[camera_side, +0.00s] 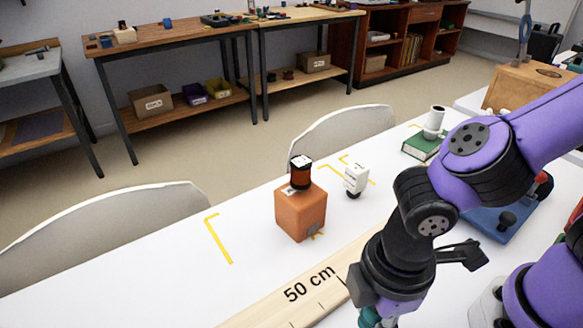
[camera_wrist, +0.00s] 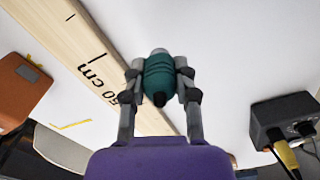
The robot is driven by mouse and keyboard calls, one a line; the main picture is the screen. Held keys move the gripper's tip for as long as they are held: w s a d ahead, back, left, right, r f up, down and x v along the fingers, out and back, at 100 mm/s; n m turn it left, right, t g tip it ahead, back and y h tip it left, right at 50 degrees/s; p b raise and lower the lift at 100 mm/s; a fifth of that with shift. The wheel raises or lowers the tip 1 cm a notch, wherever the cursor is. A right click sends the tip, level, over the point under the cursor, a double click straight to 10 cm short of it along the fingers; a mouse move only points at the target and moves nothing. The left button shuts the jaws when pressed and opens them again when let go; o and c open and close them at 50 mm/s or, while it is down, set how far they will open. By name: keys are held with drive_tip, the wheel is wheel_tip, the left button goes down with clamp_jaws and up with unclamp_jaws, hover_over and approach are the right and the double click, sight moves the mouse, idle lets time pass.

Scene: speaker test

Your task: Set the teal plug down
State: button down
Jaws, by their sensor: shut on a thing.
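The teal plug (camera_wrist: 158,76) is a ribbed, rounded piece with a dark tip and a grey end. My gripper (camera_wrist: 160,82) is shut on it, with one finger on each side in the wrist view. In the side view only a bit of the teal plug (camera_side: 369,317) shows at the bottom edge, below my gripper (camera_side: 372,312). The white table (camera_side: 130,265) is under it. I cannot tell whether the plug touches the table.
A wooden ruler marked 50 cm (camera_side: 300,290) lies beside my gripper. An orange block (camera_side: 300,212) with a dark-topped spool (camera_side: 301,172) on it stands beyond the ruler. A dark box with knobs and a yellow plug (camera_wrist: 285,125) sits at right in the wrist view.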

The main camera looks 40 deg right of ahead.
sight(370, 326)
drive_tip(key=shift+f, duration=1.45)
drive_tip(key=c, duration=0.6)
unclamp_jaws()
drive_tip(key=shift+f, duration=0.1)
wheel_tip(370, 326, up, 12)
drive_tip(key=shift+w+d+r, duration=0.1)
drive_tip(key=shift+w+d, duration=0.05)
drive_tip(key=w+d+m, duration=0.1)
drive_tip(key=d+m, duration=0.1)
drive_tip(key=w+d+r+m+t, duration=0.1)
drive_tip(key=w+d+m, duration=0.1)
drive_tip(key=d, duration=0.1)
drive_tip(key=w+d+r+m+t+y, duration=0.1)
drive_tip(key=d+m, duration=0.1)
drive_tip(key=shift+w+d+r, duration=0.1)
drive_tip(key=shift+w+d, duration=0.25)
drive_tip(key=shift+w, duration=0.05)
drive_tip(key=shift+o, duration=0.4)
drive_tip(key=w+d+r+m+t+h, duration=0.1)
drive_tip(key=d+m+t, duration=0.2)
drive_tip(key=d+m, duration=0.4)
drive_tip(key=d, duration=0.3)
drive_tip(key=shift+r+m+t, duration=0.2)
drive_tip(key=shift+m+t, duration=0.1)
